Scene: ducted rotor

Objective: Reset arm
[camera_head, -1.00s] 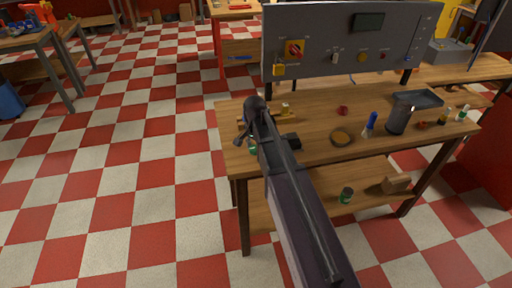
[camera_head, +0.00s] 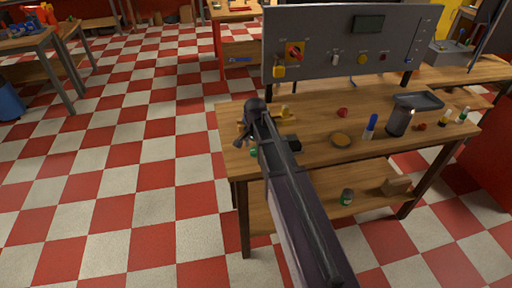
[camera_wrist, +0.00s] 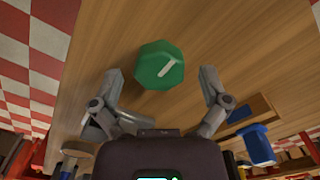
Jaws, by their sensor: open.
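My gripper (camera_wrist: 160,78) is open in the wrist view, with its two fingers spread on either side of a green eight-sided piece (camera_wrist: 160,65) with a white mark. The fingers look clear of this piece, which lies over the wooden tabletop. In the head view my gripper (camera_head: 246,135) is over the left end of the workbench (camera_head: 310,112), partly hidden by my arm. A bit of green (camera_head: 253,152) shows beside it.
A grey control panel (camera_head: 330,75) with a red switch (camera_head: 294,54) stands at the bench's back. Checkered floor lies open at left.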

